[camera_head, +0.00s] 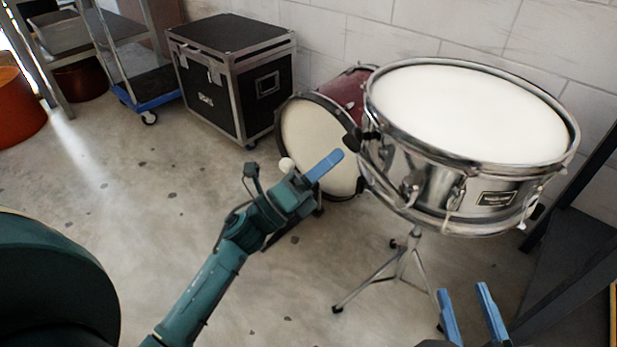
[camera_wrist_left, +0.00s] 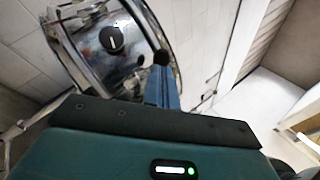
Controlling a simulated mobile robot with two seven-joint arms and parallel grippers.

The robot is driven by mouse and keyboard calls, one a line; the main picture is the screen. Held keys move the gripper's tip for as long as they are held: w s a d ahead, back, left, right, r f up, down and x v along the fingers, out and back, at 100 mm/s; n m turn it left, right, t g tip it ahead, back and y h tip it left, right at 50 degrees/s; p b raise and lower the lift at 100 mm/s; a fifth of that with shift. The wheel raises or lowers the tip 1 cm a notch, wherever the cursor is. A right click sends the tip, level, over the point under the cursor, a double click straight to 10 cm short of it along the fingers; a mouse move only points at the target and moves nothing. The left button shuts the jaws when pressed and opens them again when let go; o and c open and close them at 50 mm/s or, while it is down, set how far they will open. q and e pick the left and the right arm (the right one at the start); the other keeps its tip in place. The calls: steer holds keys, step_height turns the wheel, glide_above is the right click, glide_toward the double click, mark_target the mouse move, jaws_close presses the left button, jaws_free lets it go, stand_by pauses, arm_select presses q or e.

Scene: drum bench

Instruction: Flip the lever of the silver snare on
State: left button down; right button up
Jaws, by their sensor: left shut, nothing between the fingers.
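The silver snare (camera_head: 490,190) with a white head sits on a stand at the right in the head view. A small dark piece (camera_head: 352,141), which looks like its lever's end, sticks out from the snare's left side. My left gripper (camera_head: 338,156) is shut and empty, its blue fingertips just below and left of that piece. In the left wrist view the fingers (camera_wrist_left: 162,88) point at the chrome shell (camera_wrist_left: 95,60). A dark round tip (camera_wrist_left: 160,57) shows right at the fingertips; contact cannot be told. My right gripper (camera_head: 465,298) is open and empty below the snare.
A red bass drum (camera_head: 310,135) with a white head stands on the floor behind my left gripper. A black flight case (camera_head: 235,80) and a cart (camera_head: 150,90) stand further back. The snare's tripod stand (camera_head: 400,262) is below it. A dark frame (camera_head: 575,250) is at the right.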

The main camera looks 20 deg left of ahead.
mark_target(350, 139)
arm_select(q)
steer(key=shift+w+d+r, duration=0.2)
steer(key=shift+w+d, duration=0.05)
steer(key=shift+w, duration=0.1)
arm_select(e)
steer(key=shift+r, duration=0.1)
steer(key=shift+w+r, duration=0.1)
